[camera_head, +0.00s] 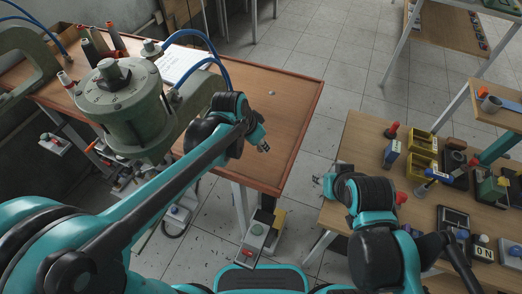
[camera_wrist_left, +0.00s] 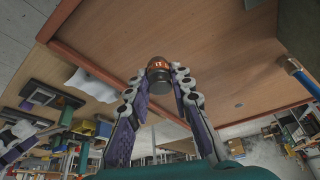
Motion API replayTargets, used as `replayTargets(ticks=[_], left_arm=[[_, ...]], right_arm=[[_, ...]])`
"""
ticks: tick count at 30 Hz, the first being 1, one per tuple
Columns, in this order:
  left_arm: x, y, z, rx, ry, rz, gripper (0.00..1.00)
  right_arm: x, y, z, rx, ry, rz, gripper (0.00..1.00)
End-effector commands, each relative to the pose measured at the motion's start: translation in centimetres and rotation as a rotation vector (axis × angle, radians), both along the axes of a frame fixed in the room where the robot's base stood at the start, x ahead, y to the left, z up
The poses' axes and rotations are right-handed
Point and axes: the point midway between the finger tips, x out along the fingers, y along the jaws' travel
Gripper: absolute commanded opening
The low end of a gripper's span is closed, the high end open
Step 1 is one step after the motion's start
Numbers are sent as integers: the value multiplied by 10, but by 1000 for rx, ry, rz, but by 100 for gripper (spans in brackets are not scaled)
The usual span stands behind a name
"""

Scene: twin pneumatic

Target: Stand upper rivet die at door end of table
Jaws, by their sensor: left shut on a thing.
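My left gripper (camera_head: 263,147) is over the right part of the brown table (camera_head: 290,105), near its right edge. In the left wrist view, the left gripper (camera_wrist_left: 157,80) is shut on a small dark cylinder with a copper-coloured band, which I take to be the upper rivet die (camera_wrist_left: 159,68). It is held between the fingertips with the table surface behind it; whether it touches the table I cannot tell. In the head view the die is too small to make out. My right gripper (camera_head: 327,183) is beside the other bench's left edge; its fingers are too small to read.
A green pneumatic press (camera_head: 125,110) with blue hoses stands on the table's left part. A white sheet (camera_head: 183,65) and a small grey piece (camera_head: 271,92) lie behind. The right bench (camera_head: 350,150) holds yellow bins (camera_head: 424,150) and several tools. The table's right end is mostly clear.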

Motion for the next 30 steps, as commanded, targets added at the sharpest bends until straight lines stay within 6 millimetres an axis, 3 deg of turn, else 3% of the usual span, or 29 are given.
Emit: replayTargets(ticks=[3, 5, 16, 17, 19, 30], left_arm=[[0, 0, -24, 0, 0, 0, 0], [0, 0, -29, 0, 0, 0, 0], [0, -1, -32, 0, 0, 0, 0], [0, -1, -32, 0, 0, 0, 24], [0, -1, -32, 0, 0, 0, 42], [0, -1, -27, 0, 0, 0, 42]], right_arm=[[0, 0, -14, 0, 0, 0, 40], [0, 0, -17, 0, 0, 0, 40], [0, 0, -18, 0, 0, 0, 40], [0, 0, -18, 0, 0, 0, 40], [0, 0, -17, 0, 0, 0, 40], [0, 0, -14, 0, 0, 0, 40]])
